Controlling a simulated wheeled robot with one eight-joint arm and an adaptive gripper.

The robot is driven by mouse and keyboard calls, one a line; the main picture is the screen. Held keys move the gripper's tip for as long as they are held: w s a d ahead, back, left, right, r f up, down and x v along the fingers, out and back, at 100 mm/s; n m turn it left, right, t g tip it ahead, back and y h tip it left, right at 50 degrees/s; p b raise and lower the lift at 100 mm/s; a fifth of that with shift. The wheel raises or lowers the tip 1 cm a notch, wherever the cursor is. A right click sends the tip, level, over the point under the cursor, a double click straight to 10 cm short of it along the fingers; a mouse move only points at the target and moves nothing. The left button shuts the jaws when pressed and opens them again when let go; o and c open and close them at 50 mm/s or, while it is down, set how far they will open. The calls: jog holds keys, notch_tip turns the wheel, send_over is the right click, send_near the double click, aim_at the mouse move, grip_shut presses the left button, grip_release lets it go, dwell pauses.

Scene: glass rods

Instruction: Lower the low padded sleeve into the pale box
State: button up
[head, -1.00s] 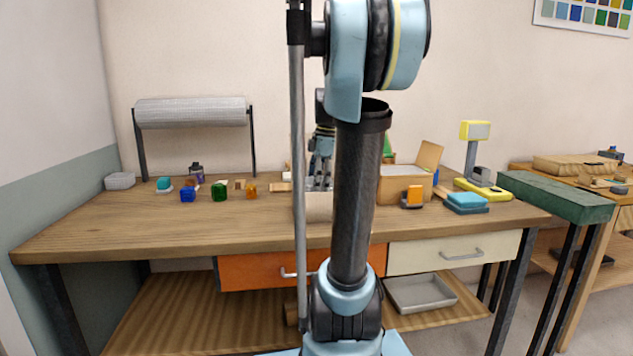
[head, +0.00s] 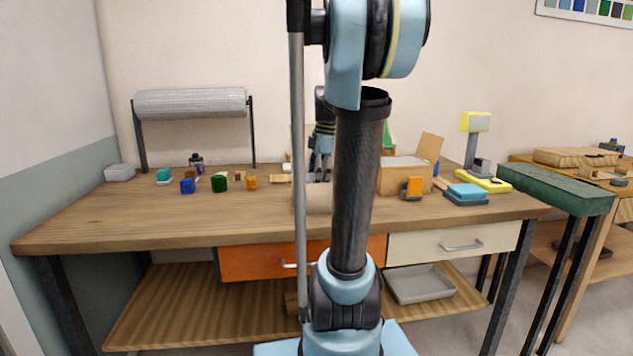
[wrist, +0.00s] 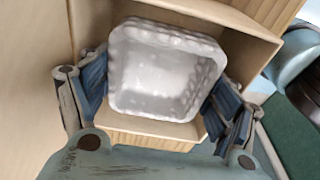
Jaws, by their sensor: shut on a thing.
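The low padded sleeve (wrist: 160,72) is a whitish, bubbly, open-topped square tube in the wrist view. My gripper (wrist: 162,85) is shut on it, with a blue finger pad against its left and right sides. The pale box (wrist: 150,140) is tan, and its walls show around and beyond the sleeve. The sleeve is over or within the box's opening; its depth is hidden. In the head view, my gripper (head: 320,170) is partly behind my own arm, just above the pale box (head: 319,200). The sleeve cannot be made out there.
A brown carton (head: 400,178) with a raised flap stands right of the pale box, with an orange-fronted item (head: 412,187) before it. A blue block (head: 467,191) and a yellow scale (head: 484,183) are further right. Small coloured cubes (head: 219,183) sit left. The front-left tabletop is clear.

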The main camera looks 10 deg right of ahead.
dwell(0.3)
jog(key=o, duration=0.8)
jog(key=shift+o, duration=0.2)
